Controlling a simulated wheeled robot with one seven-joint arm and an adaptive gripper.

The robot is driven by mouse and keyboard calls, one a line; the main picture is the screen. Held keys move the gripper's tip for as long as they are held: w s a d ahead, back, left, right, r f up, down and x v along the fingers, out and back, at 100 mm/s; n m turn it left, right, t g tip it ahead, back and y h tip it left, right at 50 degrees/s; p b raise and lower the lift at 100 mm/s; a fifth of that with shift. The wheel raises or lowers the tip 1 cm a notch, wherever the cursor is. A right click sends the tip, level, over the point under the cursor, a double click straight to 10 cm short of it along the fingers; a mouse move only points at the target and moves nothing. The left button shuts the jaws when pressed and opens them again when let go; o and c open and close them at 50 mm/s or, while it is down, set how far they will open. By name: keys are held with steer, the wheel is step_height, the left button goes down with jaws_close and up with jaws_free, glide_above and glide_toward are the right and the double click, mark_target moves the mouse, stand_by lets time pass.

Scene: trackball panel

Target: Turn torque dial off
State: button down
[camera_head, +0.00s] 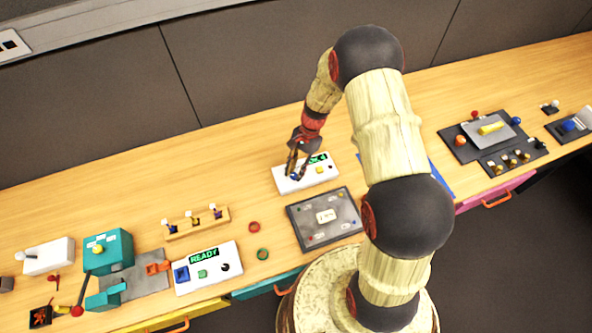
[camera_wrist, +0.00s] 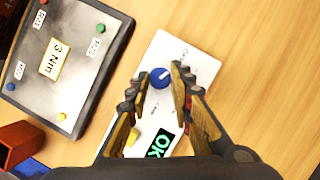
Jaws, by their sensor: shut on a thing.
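The torque dial (camera_wrist: 159,80) is a round blue knob with a white pointer mark, near one end of a white panel (camera_wrist: 190,50). The panel also shows in the head view (camera_head: 310,182), near the middle of the bench. A green-lit "OK" display (camera_wrist: 161,145) and a yellow button (camera_wrist: 132,137) are on the same panel. My gripper (camera_wrist: 160,77) comes down over the panel with one finger on each side of the dial, shut on it. The dial's printed labels are partly hidden and too small to read.
A dark grey plate (camera_head: 296,222) with a "3 Nm" card (camera_wrist: 62,60) lies beside the panel. A second white panel with a "READY" display (camera_head: 204,256) stands to the left. Bare wood is behind the torque panel.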

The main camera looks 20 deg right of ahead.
steer(key=shift+w+a+n+g+h, duration=0.1)
steer(key=shift+n+g+h, duration=0.3)
steer(key=shift+n, duration=1)
steer(key=c, duration=1.6)
jaws_free()
steer(key=shift+r, duration=0.1)
steer(key=v, duration=1.1)
steer(key=shift+w+r, duration=0.25)
steer(key=shift+r, duration=0.1)
